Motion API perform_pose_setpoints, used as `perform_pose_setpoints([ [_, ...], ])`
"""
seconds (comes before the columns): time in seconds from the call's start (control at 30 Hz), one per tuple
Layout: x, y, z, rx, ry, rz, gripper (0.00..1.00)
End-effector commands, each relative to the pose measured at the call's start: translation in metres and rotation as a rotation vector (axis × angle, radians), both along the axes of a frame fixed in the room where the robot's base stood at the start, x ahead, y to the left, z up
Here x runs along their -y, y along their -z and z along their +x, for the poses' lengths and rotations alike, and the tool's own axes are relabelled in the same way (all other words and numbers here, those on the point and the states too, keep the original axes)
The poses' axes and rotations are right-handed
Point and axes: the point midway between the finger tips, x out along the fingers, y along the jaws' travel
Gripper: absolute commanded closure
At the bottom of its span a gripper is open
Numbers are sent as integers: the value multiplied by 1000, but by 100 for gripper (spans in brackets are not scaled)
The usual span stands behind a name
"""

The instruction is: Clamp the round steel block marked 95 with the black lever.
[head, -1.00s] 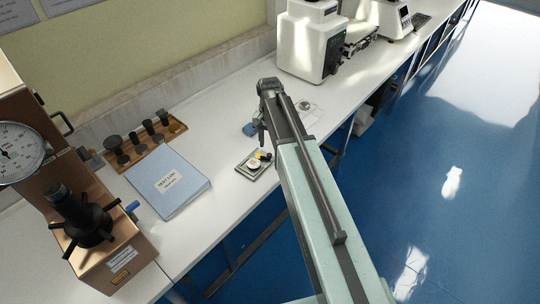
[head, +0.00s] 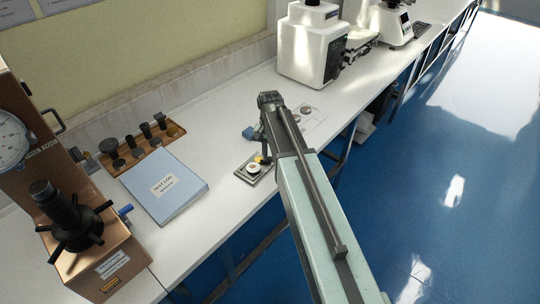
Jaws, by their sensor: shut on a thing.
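A small grey plate (head: 243,174) lies near the front edge of the white bench, left of my arm. A pale round block (head: 253,168) rests on it; its marking is too small to read. A small yellow part (head: 260,159) shows beside the block. My gripper (head: 265,158) points down at the plate's far right side, just right of the block. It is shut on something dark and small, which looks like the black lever. The fingers and the arm hide most of the lever, so its exact position is unclear.
A blue binder (head: 164,188) lies left of the plate. Behind it is a wooden tray (head: 137,157) with several dark parts. A brown tester (head: 95,255) stands at the left, a white machine (head: 312,45) at the back. A blue object (head: 249,132) sits behind the gripper.

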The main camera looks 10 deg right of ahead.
Motion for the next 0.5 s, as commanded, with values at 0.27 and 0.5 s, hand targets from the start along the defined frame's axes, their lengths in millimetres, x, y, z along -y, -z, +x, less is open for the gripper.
perform_pose_setpoints([
  [0.27,2,0,5,0,-112,1,100],
  [0.5,5,0,13,0,-314,1,100],
])
